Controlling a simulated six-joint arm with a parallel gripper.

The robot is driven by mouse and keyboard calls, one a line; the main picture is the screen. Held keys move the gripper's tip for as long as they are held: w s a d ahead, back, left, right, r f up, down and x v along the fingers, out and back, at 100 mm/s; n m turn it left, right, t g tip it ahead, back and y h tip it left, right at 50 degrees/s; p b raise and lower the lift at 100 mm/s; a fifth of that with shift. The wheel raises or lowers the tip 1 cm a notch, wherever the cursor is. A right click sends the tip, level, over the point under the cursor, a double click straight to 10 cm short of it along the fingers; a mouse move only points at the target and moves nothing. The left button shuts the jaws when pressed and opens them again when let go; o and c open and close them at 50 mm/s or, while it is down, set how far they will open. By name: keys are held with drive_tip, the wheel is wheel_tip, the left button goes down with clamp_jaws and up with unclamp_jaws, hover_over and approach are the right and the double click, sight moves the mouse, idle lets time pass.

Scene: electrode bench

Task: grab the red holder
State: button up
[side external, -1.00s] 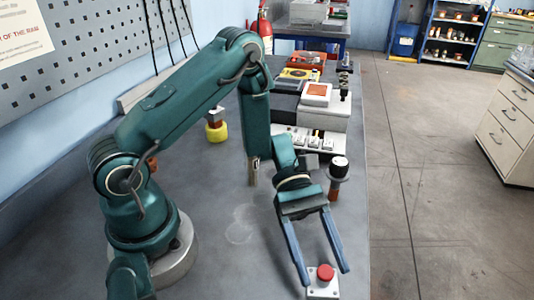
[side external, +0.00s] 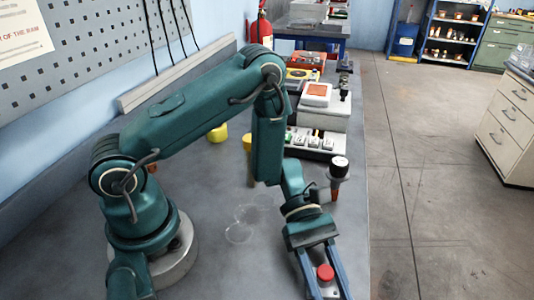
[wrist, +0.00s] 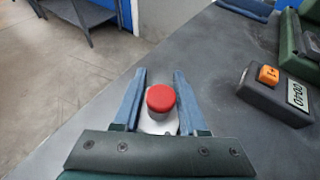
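A red round-topped knob (side external: 325,272) stands on a small white plate (side external: 328,291) near the bottom edge of the side view. In the wrist view the red knob (wrist: 161,97) is upright, with its white base (wrist: 158,124) partly hidden below it. It is the red piece nearest my gripper; I cannot tell for sure that it is a holder. My gripper (side external: 329,293) is open, its two blue fingers on either side of the knob. In the wrist view my gripper (wrist: 158,80) shows gaps between each finger and the knob.
A black-and-white-capped post (side external: 338,180) with an orange-brown lower part stands behind my gripper. White and grey instruments (side external: 322,115) line the bench's back right. A yellow piece (side external: 218,133) sits behind my arm. In the wrist view, a dark timer box (wrist: 277,92) lies to the right.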

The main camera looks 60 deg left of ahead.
clamp_jaws()
